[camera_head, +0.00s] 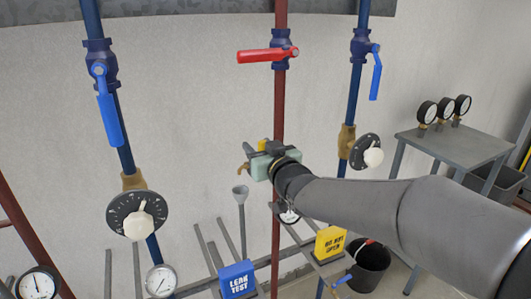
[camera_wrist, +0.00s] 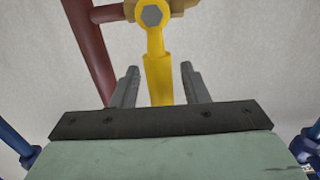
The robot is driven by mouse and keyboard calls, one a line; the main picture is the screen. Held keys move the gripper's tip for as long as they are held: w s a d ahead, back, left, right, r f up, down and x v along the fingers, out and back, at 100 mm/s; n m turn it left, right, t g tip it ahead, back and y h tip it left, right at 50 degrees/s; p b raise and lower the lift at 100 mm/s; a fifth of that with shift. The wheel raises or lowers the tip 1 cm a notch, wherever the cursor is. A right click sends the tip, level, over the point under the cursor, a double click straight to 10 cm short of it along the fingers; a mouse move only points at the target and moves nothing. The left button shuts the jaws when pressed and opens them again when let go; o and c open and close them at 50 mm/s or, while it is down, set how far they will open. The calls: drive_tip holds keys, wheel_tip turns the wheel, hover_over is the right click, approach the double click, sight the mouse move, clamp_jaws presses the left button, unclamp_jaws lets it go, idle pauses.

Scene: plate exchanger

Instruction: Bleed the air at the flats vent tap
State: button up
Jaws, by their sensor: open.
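The vent tap has a yellow lever (camera_wrist: 158,75) and a brass body (camera_wrist: 180,5) at the top of the wrist view. A dark red pipe (camera_wrist: 90,50) runs beside it. My gripper (camera_wrist: 160,72) is open. Its two grey fingers stand on either side of the yellow lever, with gaps visible on both sides. In the head view my gripper (camera_head: 262,156) is at the middle red pipe (camera_head: 280,100) and hides most of the tap. A bit of the yellow lever (camera_head: 263,145) and the brass spout (camera_head: 243,168) show there.
A grey funnel (camera_head: 240,190) stands below the spout. A red-handled valve (camera_head: 268,55) is above, with its lever across the pipe. Blue-handled valves (camera_head: 108,108) flank it. Signs reading LEAK TEST (camera_head: 238,280) and DO NOT OPEN (camera_head: 330,242) are below. A gauge table (camera_head: 455,145) stands right.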

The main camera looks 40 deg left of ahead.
drive_tip(key=p+v, duration=0.1)
drive_tip(key=v, duration=1.6)
drive_tip(key=shift+d+p, duration=0.15)
drive_tip(key=shift+p, duration=0.15)
drive_tip(key=w+d+m+h+p, duration=0.2)
drive_tip(key=d+h+p, duration=0.15)
drive_tip(key=d, duration=0.35)
drive_tip(key=w+d+f+m+t+h+p, duration=0.1)
drive_tip(key=w+d+m+h+p, duration=0.15)
drive_tip(key=d+h, duration=0.4)
drive_tip(key=w+d+m+h+p, duration=0.2)
drive_tip(key=d+p, duration=0.2)
drive_tip(key=d, duration=0.4)
drive_tip(key=s+d+m+g+h+p, duration=0.3)
drive_tip(key=s+d+m+g+p, duration=0.2)
drive_tip(key=s+d, duration=1)
drive_tip(key=s+g+p, duration=0.2)
drive_tip(key=g+p, duration=0.1)
drive_tip(key=g, duration=0.1)
drive_tip(key=shift+s+d+f+h, duration=0.2)
drive_tip(key=shift+s+d+h, duration=0.1)
drive_tip(key=shift+d, duration=0.1)
drive_tip(key=shift+o, duration=0.5)
drive_tip(key=shift+w, duration=0.1)
